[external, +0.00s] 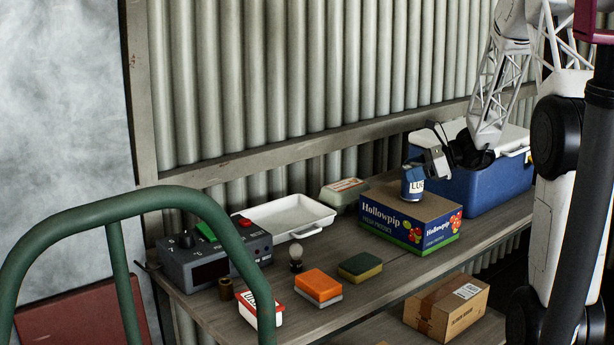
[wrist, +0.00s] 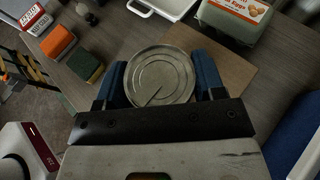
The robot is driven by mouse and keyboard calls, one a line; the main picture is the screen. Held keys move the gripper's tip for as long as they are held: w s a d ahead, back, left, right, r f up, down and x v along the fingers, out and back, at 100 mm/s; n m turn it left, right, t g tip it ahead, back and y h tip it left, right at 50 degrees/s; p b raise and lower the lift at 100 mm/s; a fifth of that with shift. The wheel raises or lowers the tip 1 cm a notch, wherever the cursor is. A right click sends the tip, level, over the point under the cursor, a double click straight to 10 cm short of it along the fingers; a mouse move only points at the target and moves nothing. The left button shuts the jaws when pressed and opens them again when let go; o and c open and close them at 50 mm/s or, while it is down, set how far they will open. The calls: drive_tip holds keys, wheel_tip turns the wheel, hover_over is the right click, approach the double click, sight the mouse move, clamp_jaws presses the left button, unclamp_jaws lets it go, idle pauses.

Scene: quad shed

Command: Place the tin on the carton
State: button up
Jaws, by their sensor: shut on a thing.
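The tin (external: 412,187) is a small blue can with a white label, upright above the top of the carton at its back part. Its round metal lid shows in the wrist view (wrist: 160,76). The carton (external: 392,227) is a blue "Hollowpip" box with a brown top and fruit pictures, on the bench. Its brown top also shows in the wrist view (wrist: 232,72), under the tin. My gripper (wrist: 161,84) is shut on the tin, with blue fingers on both sides of it. I cannot tell whether the tin's base touches the carton.
A blue cooler (external: 486,186) with a white lid stands right of the carton. An egg box (external: 343,194) and a white tray (external: 288,216) are behind and left. Sponges (external: 360,266), a bulb (external: 296,257) and a grey device (external: 212,260) stand left. A green rail (external: 185,195) crosses the foreground.

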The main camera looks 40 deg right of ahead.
drive_tip(key=shift+f, duration=0.3)
drive_tip(key=o, duration=1.1)
drive_tip(key=shift+c, duration=0.2)
drive_tip(key=shift+r, duration=0.15)
drive_tip(key=v, duration=1.2)
